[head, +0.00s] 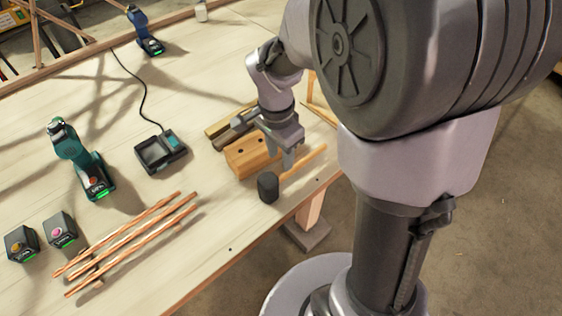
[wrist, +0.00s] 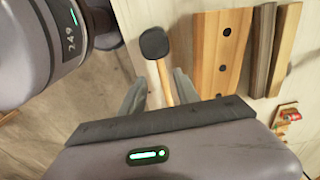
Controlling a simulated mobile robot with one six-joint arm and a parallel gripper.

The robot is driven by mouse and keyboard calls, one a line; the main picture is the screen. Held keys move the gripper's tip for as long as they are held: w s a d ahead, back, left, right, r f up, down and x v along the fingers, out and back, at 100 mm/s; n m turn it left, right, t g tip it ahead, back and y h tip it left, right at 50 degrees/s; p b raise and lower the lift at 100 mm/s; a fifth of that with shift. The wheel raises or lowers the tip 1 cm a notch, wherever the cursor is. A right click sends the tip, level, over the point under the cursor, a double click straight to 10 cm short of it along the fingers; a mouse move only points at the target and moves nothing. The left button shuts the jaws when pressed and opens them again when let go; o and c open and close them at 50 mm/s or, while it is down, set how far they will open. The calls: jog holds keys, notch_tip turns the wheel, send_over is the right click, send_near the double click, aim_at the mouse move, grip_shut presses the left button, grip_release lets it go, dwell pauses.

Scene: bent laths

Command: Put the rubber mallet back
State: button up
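The rubber mallet has a black head (head: 268,187) and a pale wooden handle (head: 308,160). It lies near the table's edge beside a wooden block with dark holes (head: 249,156). In the wrist view the mallet head (wrist: 154,43) is beyond my fingertips and the handle (wrist: 165,83) runs back between them. My gripper (head: 288,160) points down over the handle. In the wrist view my gripper (wrist: 160,88) is open, with a finger on each side of the handle. Part of the handle is hidden behind my gripper body.
A charger (head: 161,154) and a teal drill (head: 83,160) stand left on the table (head: 213,240). Copper-coloured laths (head: 130,243) lie in front, near two small dark boxes (head: 62,229). Dark and pale wooden strips (wrist: 262,50) lie beside the holed block. A blue drill (head: 146,33) stands farther back.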

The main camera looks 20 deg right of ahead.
jog(key=s+a+r+n+t+y, duration=0.1)
jog(key=s+a+r+n+t, duration=0.1)
jog(key=s+a+r+n, duration=0.2)
jog(key=s+a+r+n+t+y, duration=0.1)
jog(key=s+a+r+n+t, duration=0.2)
jog(key=s+r+n, duration=0.3)
jog(key=s+a+r, duration=0.1)
jog(key=s+r, duration=0.2)
jog(key=s, duration=0.1)
jog(key=shift+r+t+y, duration=0.3)
jog(key=shift+r, duration=0.05)
jog(key=shift+d, duration=0.1)
